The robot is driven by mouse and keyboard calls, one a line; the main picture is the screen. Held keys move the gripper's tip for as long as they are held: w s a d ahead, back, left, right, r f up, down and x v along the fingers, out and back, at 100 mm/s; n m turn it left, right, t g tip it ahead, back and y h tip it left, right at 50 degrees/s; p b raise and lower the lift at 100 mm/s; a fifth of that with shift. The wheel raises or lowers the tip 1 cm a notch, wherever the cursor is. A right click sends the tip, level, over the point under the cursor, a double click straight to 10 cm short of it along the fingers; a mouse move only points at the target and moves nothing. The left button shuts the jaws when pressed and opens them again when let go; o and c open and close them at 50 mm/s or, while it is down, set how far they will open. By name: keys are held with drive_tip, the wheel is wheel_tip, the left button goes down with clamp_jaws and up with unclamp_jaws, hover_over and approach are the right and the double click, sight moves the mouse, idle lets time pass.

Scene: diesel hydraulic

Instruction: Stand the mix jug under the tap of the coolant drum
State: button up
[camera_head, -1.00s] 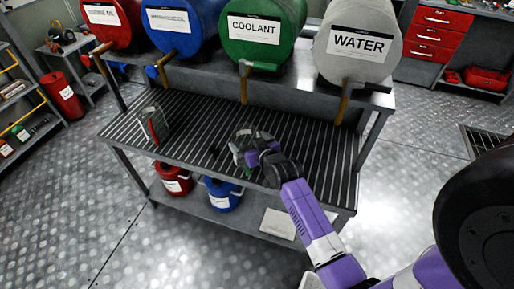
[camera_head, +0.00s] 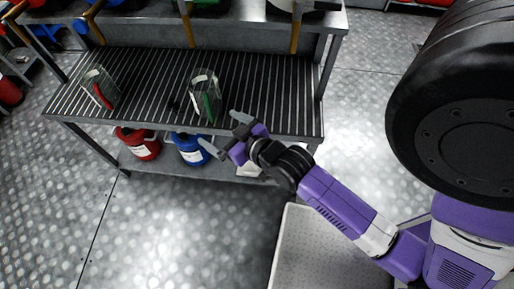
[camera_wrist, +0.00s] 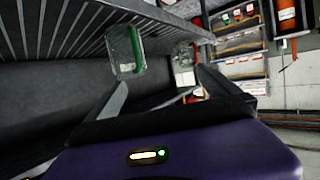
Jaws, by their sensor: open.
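A clear jug with a green strip (camera_head: 205,97) stands on the slatted rack shelf (camera_head: 262,92), near the front. It is below and slightly right of the middle tap (camera_head: 188,25), under the green coolant drum (camera_head: 206,8), which is mostly cut off at the top. Which jug is the mix jug I cannot read. My gripper (camera_head: 222,134) is open and empty, in front of the shelf's edge and apart from the jug. In the wrist view the green-strip jug (camera_wrist: 124,52) is ahead, beyond the open fingers (camera_wrist: 160,92).
A second clear jug with a red strip (camera_head: 100,90) stands left on the shelf. A red can (camera_head: 138,143) and a blue can (camera_head: 188,148) stand on the lower shelf. Another tap (camera_head: 296,30) hangs at right. The floor in front of the rack is open.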

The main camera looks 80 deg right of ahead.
drive_tip(key=s+a+r+n+t+y, duration=0.1)
drive_tip(key=s+a+r+n+y, duration=0.1)
drive_tip(key=s+a, duration=0.5)
drive_tip(key=s+a+r+n+t+y, duration=0.1)
drive_tip(key=s+a+r+n+y, duration=0.2)
drive_tip(key=s+a+r, duration=0.4)
drive_tip(key=s+a+y, duration=0.1)
drive_tip(key=a, duration=0.3)
drive_tip(key=shift+s+a+r+t, duration=0.15)
drive_tip(key=shift+r+t, duration=0.05)
drive_tip(key=shift+t, duration=0.1)
